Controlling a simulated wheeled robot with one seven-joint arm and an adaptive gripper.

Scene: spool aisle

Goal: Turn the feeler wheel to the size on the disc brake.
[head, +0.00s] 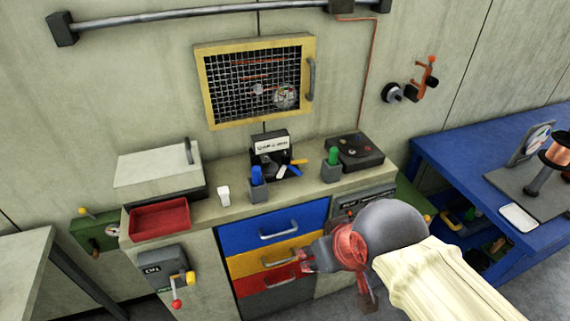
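I cannot pick out the feeler wheel or the disc brake for certain. A small black stand with a white label (271,146) sits at the back of the counter; its lettering is too small to read surely. Dark, blue, white and orange pieces lie at its foot. A black round knob (392,92) and an orange crank (425,78) are on the wall to the right. A round dial (285,96) shows behind the mesh of a closed yellow-framed cabinet (203,92). My gripper (305,261) is in front of the drawers, apart from the counter top; its finger opening is unclear.
The counter (238,209) holds a red tray (160,220), a white-lidded box (157,164), blue and green markers in cups, and a black box (354,152). A lever box (164,271) is at front left. A blue bench (455,160) with a copper spool (558,150) stands right.

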